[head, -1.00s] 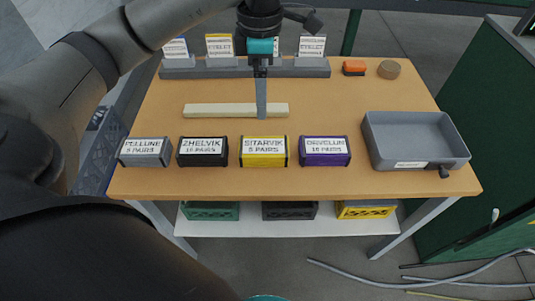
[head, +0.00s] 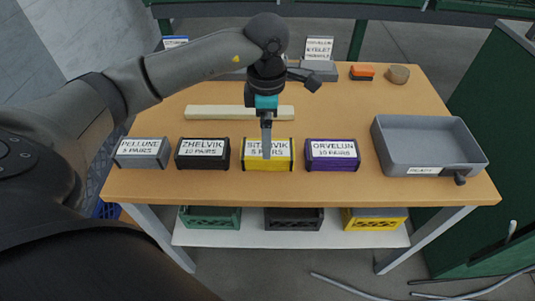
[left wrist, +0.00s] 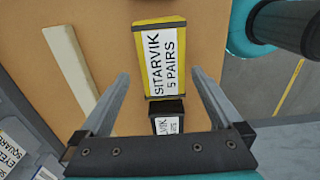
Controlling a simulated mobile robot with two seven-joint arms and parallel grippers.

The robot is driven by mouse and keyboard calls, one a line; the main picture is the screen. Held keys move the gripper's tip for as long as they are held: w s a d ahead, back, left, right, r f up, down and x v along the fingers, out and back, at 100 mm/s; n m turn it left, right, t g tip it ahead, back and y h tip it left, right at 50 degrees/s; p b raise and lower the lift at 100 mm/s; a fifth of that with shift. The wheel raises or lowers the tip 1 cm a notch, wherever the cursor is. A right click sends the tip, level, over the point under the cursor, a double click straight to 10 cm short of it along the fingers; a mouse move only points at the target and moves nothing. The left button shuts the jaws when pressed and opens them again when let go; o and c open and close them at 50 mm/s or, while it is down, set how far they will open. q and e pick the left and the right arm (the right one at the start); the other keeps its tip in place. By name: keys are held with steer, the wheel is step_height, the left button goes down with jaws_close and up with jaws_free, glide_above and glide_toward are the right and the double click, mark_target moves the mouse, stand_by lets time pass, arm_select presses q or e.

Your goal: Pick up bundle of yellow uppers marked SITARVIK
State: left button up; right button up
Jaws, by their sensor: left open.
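The yellow bundle marked SITARVIK, 5 PAIRS (head: 281,165) sits in the front row on the table, between the black ZHELVIK bundle (head: 203,164) and the purple ORVELUN bundle (head: 345,164). My left gripper (head: 267,155) is over it in the head view, its finger covering part of the label. A dark bundle (left wrist: 168,106) shows nearer, between the fingers. My right gripper is not in view.
A grey PELLUNE bundle (head: 141,162) ends the row at the left. A grey tray (head: 480,160) stands at the right. A pale bar (head: 210,112) lies behind the row. An orange block (head: 362,73) and a round brown piece (head: 398,75) sit at the back right.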

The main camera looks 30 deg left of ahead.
arm_select(q)
step_height(320, 180, down, 4)
steer(key=shift+s+d+r+b, duration=0.15)
steer(key=shift+r+b, duration=0.05)
steer(key=shift+b, duration=0.45)
steer(key=shift+f, duration=0.8)
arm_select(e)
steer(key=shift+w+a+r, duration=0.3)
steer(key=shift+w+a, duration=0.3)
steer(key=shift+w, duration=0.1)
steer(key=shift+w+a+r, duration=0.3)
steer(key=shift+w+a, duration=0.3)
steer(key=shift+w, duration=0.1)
arm_select(q)
steer(key=shift+r, duration=0.1)
steer(key=c, duration=1.5)
